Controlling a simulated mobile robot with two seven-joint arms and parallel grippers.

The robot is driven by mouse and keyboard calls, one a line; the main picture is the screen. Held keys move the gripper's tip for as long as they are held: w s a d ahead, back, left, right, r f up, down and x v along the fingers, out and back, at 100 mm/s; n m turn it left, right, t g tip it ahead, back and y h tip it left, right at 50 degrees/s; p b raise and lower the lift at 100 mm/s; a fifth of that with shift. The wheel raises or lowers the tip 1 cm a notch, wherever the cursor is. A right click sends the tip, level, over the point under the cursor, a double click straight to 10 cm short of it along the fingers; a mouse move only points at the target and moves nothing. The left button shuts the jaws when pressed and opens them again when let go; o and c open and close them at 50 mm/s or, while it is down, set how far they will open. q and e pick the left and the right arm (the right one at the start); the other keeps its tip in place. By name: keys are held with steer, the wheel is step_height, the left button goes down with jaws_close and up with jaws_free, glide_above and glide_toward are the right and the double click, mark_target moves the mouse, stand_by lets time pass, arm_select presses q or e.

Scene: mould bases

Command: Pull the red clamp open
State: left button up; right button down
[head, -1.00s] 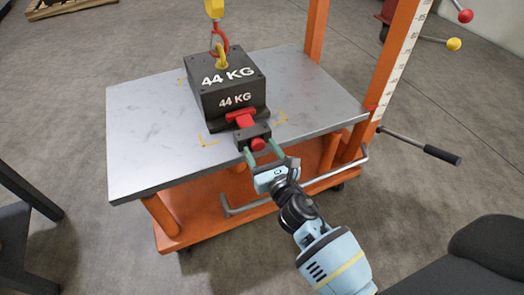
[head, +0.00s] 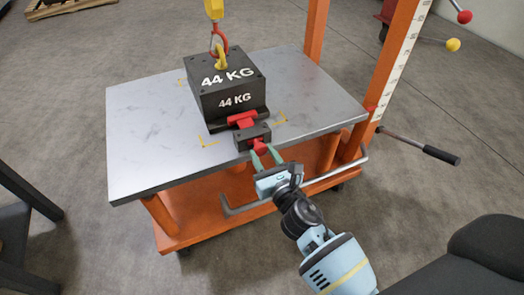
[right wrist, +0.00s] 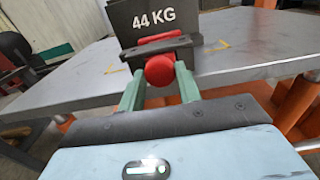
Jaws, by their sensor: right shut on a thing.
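The red clamp (head: 242,120) is at the front foot of a black mould block (head: 228,84) marked 44 KG. Its red bar sits close behind a dark guide block (head: 253,136), and its red knob (head: 259,146) sticks out in front, over the table's front edge. The round end of the knob also shows in the right wrist view (right wrist: 159,70). My right gripper (head: 266,157) is shut on the knob, with one green finger on each side. My left gripper is not in view.
The block stands on a grey metal tabletop (head: 150,130) of an orange lift cart. A yellow hoist with a red hook (head: 218,38) holds the block's eye. Yellow corner marks surround the block. A grey bar (head: 240,207) runs below the front edge near my gripper.

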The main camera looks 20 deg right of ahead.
steer(key=shift+s, duration=0.85)
steer(key=c, duration=1)
jaws_free()
steer(key=shift+o, duration=0.2)
steer(key=s, duration=0.7)
steer(key=shift+s+d, duration=0.2)
steer(key=shift+s, duration=0.2)
